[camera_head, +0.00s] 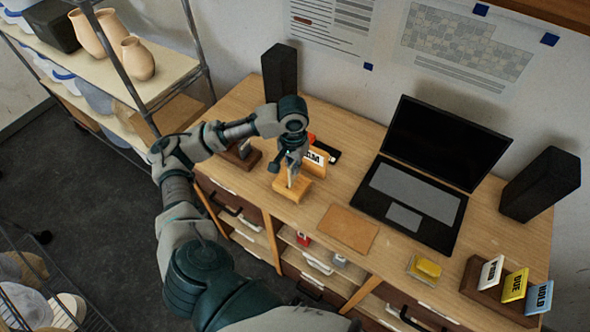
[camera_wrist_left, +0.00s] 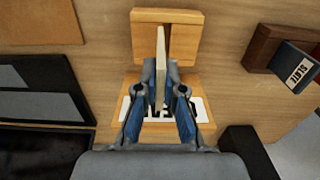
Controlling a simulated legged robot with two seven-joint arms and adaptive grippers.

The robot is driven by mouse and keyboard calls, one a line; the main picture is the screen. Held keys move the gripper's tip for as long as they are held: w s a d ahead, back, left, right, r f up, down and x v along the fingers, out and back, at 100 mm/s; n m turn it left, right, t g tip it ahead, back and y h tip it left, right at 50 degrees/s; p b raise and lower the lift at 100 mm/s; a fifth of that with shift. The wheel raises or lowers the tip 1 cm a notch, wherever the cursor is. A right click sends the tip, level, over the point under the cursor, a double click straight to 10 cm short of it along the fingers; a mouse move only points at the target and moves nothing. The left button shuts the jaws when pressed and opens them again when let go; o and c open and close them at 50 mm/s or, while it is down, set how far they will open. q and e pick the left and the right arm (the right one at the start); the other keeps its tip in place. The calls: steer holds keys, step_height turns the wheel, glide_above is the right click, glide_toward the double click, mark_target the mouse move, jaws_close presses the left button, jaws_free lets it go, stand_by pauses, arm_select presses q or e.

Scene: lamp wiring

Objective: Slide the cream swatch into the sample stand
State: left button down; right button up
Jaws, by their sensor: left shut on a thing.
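My left gripper (camera_head: 291,166) is shut on the thin cream swatch (camera_wrist_left: 162,62), which appears edge-on between the fingers in the left wrist view (camera_wrist_left: 165,95). A strip of the swatch also shows below the fingers in the head view (camera_head: 291,179). Directly beneath is the light wooden sample stand (camera_head: 291,192), also in the left wrist view (camera_wrist_left: 186,50). A white label with black letters (camera_head: 317,157) stands at its back, partly hidden by the gripper. The swatch is upright and its lower edge overlaps the stand; I cannot tell if it is in a slot. My right gripper is not in view.
A dark wooden block (camera_head: 236,158) with a slate swatch (camera_wrist_left: 298,66) is beside the stand. A tan mat (camera_head: 348,229) lies in front, and a laptop (camera_head: 425,185) is to the right. Speakers (camera_head: 280,73) and a holder of labelled cards (camera_head: 513,286) occupy the desk.

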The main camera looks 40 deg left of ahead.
arm_select(q)
steer(key=shift+w+a+f, duration=0.15)
steer(key=shift+a+f, duration=0.05)
steer(key=shift+a, duration=0.1)
steer(key=f, duration=0.1)
steer(key=a+f, duration=0.1)
steer(key=f, duration=0.1)
steer(key=shift+s+a+f, duration=0.15)
steer(key=shift+s+f, duration=0.2)
steer(key=shift+f, duration=0.05)
steer(key=shift+d, duration=0.35)
steer(key=c, duration=1.3)
jaws_free()
steer(key=shift+w+d, duration=0.25)
steer(key=shift+d, duration=0.05)
steer(key=shift+w, duration=0.15)
steer(key=shift+a+r, duration=0.1)
steer(key=shift+r, duration=0.3)
step_height(320, 180, up, 12)
steer(key=shift+f+p, duration=0.15)
steer(key=shift+p, duration=0.6)
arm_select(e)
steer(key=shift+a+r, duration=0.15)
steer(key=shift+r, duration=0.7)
